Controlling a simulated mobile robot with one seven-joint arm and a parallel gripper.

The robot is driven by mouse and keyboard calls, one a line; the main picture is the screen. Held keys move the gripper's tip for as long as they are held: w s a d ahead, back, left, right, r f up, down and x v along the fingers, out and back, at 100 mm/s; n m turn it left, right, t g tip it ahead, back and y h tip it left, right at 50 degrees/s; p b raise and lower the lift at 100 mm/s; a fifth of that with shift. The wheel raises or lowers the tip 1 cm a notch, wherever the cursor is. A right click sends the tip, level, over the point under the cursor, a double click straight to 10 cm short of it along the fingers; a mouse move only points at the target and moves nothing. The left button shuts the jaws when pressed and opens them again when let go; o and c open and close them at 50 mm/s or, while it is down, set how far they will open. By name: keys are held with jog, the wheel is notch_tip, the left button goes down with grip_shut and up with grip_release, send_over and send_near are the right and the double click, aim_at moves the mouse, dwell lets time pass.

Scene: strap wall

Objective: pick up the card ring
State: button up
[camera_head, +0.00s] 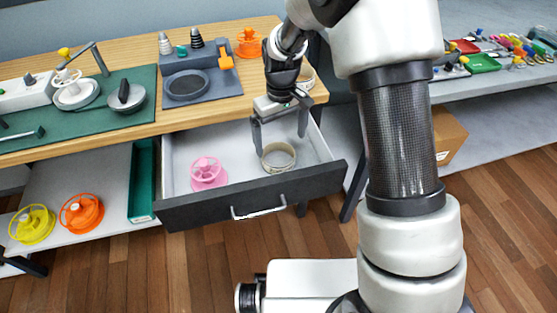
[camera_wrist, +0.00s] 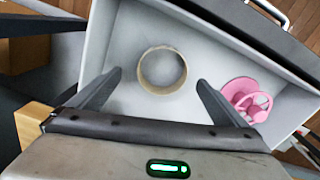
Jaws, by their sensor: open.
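The card ring (camera_head: 279,157) is a beige, hollow ring lying in the right part of an open drawer. It also shows in the wrist view (camera_wrist: 162,88), flat on the drawer floor, with its opening facing up. My gripper (camera_head: 281,140) is open and empty, pointing down above the ring. In the wrist view its fingers (camera_wrist: 158,83) stand to either side of the ring, apart from it. I cannot tell exactly how high the fingertips are above the drawer floor.
The pulled-out drawer (camera_head: 215,207) has a dark front and pale walls. A pink spool (camera_head: 207,174) lies left of the ring, right of it in the wrist view (camera_wrist: 247,99). The wooden worktop (camera_head: 190,118) overhangs behind. Yellow and orange spools (camera_head: 82,213) sit on the lower shelf.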

aim_at(279, 164)
jog(key=f, duration=0.2)
jog(key=f+b, duration=0.1)
jog(key=f, duration=0.4)
jog(key=shift+s+a+f+b, duration=0.2)
jog(key=shift+a+f+b, duration=0.05)
jog(key=shift+b, duration=0.1)
jog(key=c, duration=1.1)
